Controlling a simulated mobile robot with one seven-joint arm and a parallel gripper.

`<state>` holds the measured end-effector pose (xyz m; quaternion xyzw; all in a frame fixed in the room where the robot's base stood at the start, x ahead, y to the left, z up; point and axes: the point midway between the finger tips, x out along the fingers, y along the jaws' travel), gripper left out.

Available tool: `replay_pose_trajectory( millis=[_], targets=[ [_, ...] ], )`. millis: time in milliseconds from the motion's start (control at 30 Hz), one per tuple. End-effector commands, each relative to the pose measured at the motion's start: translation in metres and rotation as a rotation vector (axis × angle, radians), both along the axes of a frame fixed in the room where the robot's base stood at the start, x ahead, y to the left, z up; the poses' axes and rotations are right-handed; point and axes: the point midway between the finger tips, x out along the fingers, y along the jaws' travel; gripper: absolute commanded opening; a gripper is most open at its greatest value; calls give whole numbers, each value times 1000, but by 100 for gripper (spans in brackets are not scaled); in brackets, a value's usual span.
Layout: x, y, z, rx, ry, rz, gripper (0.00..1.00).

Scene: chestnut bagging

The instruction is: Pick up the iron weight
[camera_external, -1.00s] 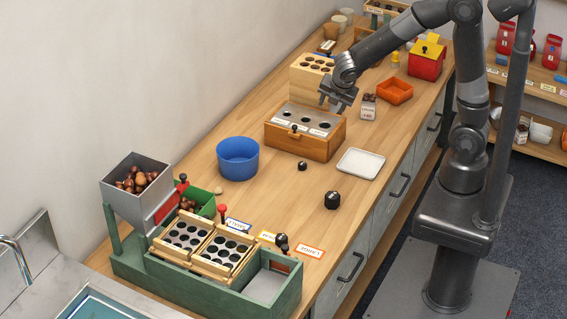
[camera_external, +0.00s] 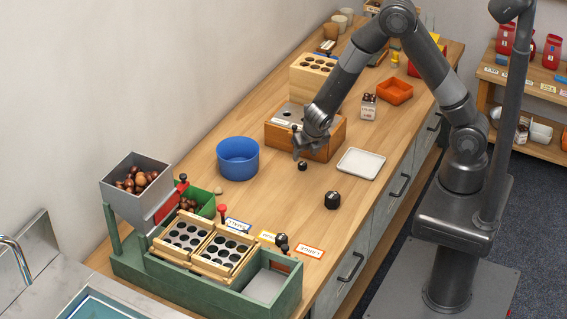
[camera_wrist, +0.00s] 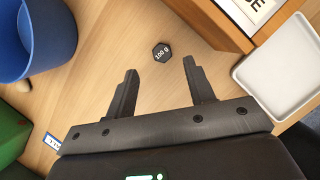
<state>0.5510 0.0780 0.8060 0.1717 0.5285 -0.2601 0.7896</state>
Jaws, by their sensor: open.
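A small black hexagonal iron weight (camera_external: 302,166) marked 100 g stands on the wooden counter in front of the wooden box. It also shows in the wrist view (camera_wrist: 161,52), just beyond the fingertips and between their lines. A larger black weight (camera_external: 332,200) stands nearer the counter's front; I do not see it in the wrist view. My gripper (camera_external: 304,152) points down close above the small weight, and its two fingers (camera_wrist: 160,70) are apart with nothing between them. From outside I cannot tell the exact height of the gap.
A blue bowl (camera_external: 238,160) stands left of the weight and a white tray (camera_external: 361,163) to the right. The wooden box (camera_external: 327,149) with round holes is right behind my gripper. A green sorting rig (camera_external: 290,290) fills the near end.

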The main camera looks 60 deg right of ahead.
Motion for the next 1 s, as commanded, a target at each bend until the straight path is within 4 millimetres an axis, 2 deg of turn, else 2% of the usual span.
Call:
replay_pose_trajectory(
  millis=[167, 500, 800, 1000],
  targets=[
    [2, -2, -10, 0, 1, 1, 49],
    [13, -13, -49, 0, 0, 0, 49],
    [14, -14, -52, 1, -1, -1, 49],
    [14, -14, -52, 1, -1, -1, 34]
  ],
)
